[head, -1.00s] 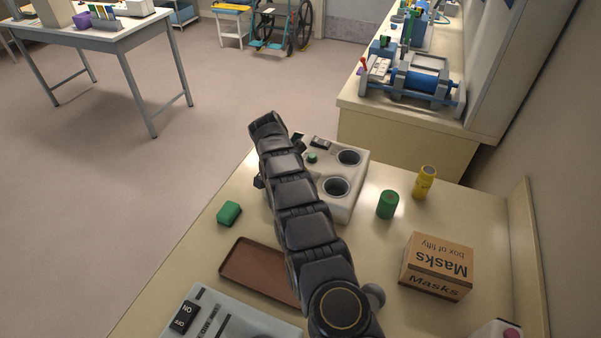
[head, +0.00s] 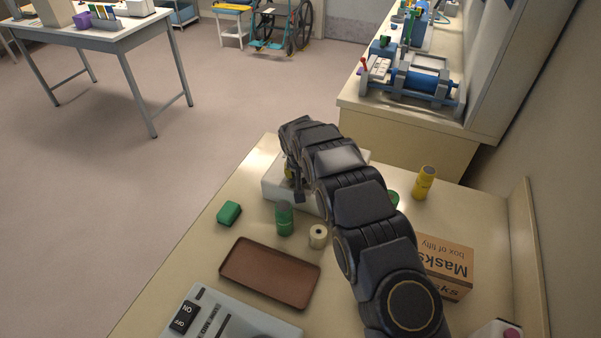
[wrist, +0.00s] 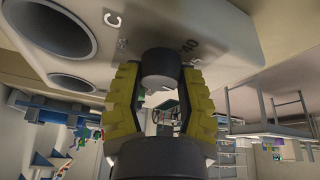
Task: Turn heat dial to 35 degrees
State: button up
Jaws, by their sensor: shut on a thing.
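The pale heater block (head: 274,190) stands on the counter in the head view, largely hidden behind my arm. In the wrist view, the dark round heat dial (wrist: 160,68) stands out from the block's face in front of a grey scale plate (wrist: 124,22). The plate bears a "C" and a "40"; other marks are too small or covered, and I cannot read the dial's setting. My gripper (wrist: 160,75) has its yellow-padded fingers on either side of the dial, shut on it. In the head view, my gripper (head: 294,180) is at the block's near side, partly hidden.
Near the block stand a green cylinder (head: 284,219) and a cream roll (head: 318,236). A green block (head: 229,213), brown tray (head: 270,275), yellow bottle (head: 424,183) and mask box (head: 450,268) are also on the counter. My arm hides another green cylinder partly.

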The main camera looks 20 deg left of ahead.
jog(key=n, duration=0.2)
jog(key=n+y, duration=0.1)
jog(key=n, duration=0.1)
jog(key=shift+g+y, duration=0.3)
jog(key=shift+s+n+g+y, duration=0.1)
jog(key=shift+n+g+y, duration=0.3)
jog(key=shift+n, duration=1.2)
jog(key=o, duration=1.1)
jog(key=shift+o, duration=0.2)
jog(key=v, duration=1.2)
